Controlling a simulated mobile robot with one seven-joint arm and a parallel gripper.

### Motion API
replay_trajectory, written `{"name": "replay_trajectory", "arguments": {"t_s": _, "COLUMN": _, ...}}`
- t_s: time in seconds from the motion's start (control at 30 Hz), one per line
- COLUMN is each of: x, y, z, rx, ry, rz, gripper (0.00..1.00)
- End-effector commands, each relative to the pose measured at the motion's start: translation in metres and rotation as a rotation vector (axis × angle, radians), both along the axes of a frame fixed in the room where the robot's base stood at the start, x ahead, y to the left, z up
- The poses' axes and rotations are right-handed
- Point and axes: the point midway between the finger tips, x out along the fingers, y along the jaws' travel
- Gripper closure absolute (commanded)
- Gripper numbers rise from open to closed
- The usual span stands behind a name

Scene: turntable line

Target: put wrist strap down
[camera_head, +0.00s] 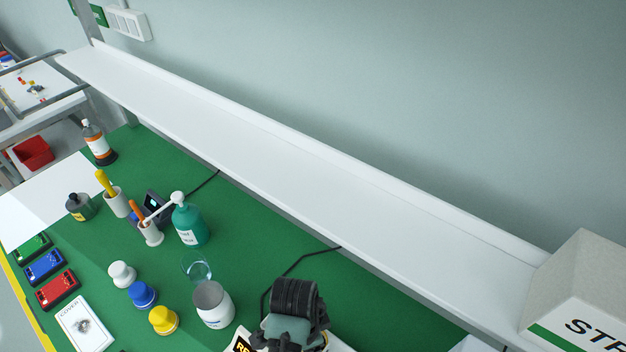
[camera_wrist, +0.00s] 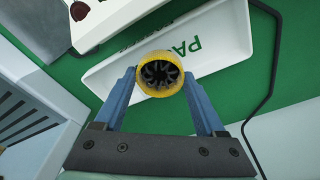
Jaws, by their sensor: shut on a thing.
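In the wrist view my gripper (camera_wrist: 163,92) has its two blue fingers closed on a round yellow thing (camera_wrist: 145,88). It has a yellow rim and a dark, ribbed hollow inside. I see it end-on, so its length and far side are hidden. I cannot tell from its shape whether it is the wrist strap. It is held in front of a white tray (camera_wrist: 222,62) lettered "PA", the rest of the word being covered. I cannot tell how high it is above the tray. No gripper shows clearly in the head view.
The green bench (camera_head: 237,265) holds a teal pump bottle (camera_head: 188,225), a white jar (camera_head: 213,306), a clear beaker (camera_head: 197,268) and a dark bulky object (camera_head: 294,298). A long white shelf (camera_head: 300,185) runs above it. A box (camera_head: 580,285) stands at the shelf's right end.

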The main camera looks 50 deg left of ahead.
Motion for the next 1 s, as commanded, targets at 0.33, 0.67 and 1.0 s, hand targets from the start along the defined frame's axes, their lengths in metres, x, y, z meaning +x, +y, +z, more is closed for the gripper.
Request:
{"name": "replay_trajectory", "arguments": {"t_s": 0.33, "x": 0.000, "y": 0.000, "z": -0.029, "rx": 0.000, "ry": 0.000, "rz": 0.000, "gripper": 0.90}}
{"name": "replay_trajectory", "arguments": {"t_s": 0.67, "x": 0.000, "y": 0.000, "z": -0.032, "rx": -0.001, "ry": 0.000, "rz": 0.000, "gripper": 0.17}}
{"name": "replay_trajectory", "arguments": {"t_s": 1.0, "x": 0.000, "y": 0.000, "z": -0.031, "rx": 0.000, "ry": 0.000, "rz": 0.000, "gripper": 0.00}}
